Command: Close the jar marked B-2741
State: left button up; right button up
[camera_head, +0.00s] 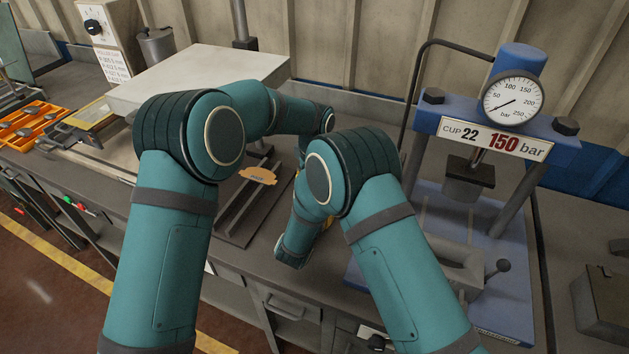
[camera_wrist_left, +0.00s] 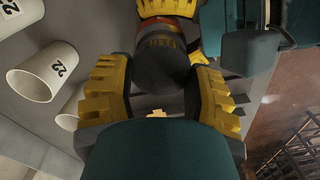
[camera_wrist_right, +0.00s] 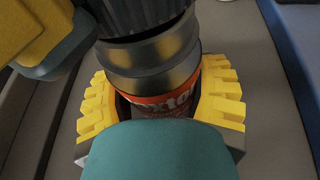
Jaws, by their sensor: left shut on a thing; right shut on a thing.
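In the right wrist view a red jar (camera_wrist_right: 165,104) with a grey metal shoulder stands between the yellow fingers of my right gripper (camera_wrist_right: 160,88), which is shut on it. A black ribbed lid (camera_wrist_right: 145,14) sits directly over the jar's top, in line with it. I cannot tell if it is fully seated. In the left wrist view my left gripper (camera_wrist_left: 163,84) is shut on the dark lid (camera_wrist_left: 160,66), with the jar's red band (camera_wrist_left: 165,27) beyond it. The marking B-2741 is not readable. In the head view my arms hide most of the jar and lid.
White cups marked 22 (camera_wrist_left: 45,72) show in the left wrist view. A blue press (camera_head: 470,115) with a gauge stands right of my arms. A pale slab (camera_head: 205,72) lies behind my left arm. An orange tray (camera_head: 32,122) is at far left.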

pick_arm(q)
jog(key=shift+f, duration=0.7)
dwell(0.6)
pick_arm(e)
grip_shut()
pick_arm(q)
jog(key=m, duration=0.5)
jog(key=shift+d+m, duration=0.1)
jog(key=shift+m, duration=0.2)
jog(key=m, duration=0.9)
jog(key=shift+d+m, duration=0.1)
jog(key=shift+m, duration=0.3)
jog(key=m, duration=0.3)
jog(key=shift+m, duration=0.4)
jog(key=m, duration=0.3)
jog(key=shift+d+m, duration=0.1)
jog(key=shift+m, duration=0.2)
